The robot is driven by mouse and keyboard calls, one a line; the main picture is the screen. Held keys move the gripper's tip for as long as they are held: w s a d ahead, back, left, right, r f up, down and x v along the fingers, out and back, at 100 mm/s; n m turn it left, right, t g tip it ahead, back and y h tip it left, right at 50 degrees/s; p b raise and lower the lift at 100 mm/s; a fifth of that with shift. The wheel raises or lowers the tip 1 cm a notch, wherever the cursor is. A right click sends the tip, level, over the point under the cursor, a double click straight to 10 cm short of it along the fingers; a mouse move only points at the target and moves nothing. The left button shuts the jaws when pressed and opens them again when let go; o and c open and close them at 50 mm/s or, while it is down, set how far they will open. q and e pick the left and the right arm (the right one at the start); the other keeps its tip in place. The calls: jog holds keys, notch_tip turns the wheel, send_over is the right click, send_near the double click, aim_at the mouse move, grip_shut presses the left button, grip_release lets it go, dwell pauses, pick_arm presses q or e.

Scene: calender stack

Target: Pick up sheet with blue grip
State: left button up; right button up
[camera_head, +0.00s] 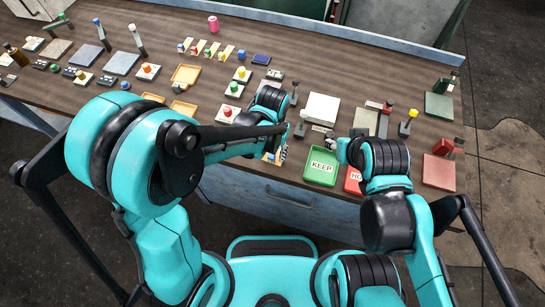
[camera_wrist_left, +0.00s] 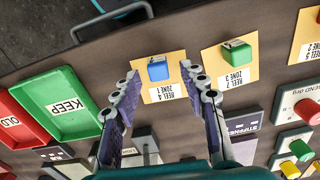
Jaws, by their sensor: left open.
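The sheet with the blue grip is a yellow card (camera_wrist_left: 174,60) marked "REEL 4 ZONE 1", with a blue block (camera_wrist_left: 158,70) on it in the left wrist view. My left gripper (camera_wrist_left: 160,73) is open, its two fingers on either side of the blue block in the picture; I see no contact. In the head view my left gripper (camera_head: 283,152) is over the front edge of the table, with the card partly hidden beside it. My right gripper (camera_head: 332,144) is near the green tray, small and partly hidden by its arm; its fingers are unclear.
A second yellow card (camera_wrist_left: 236,72) with a green block, marked "REEL 7 ZONE 3", lies just right of it. A green KEEP tray (camera_wrist_left: 85,112) and a red tray (camera_wrist_left: 12,125) lie to the left. The wooden table (camera_head: 120,22) holds many small items behind.

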pick_arm(q)
jog(key=shift+f, duration=0.3)
grip_shut()
jog(key=shift+r, duration=0.15)
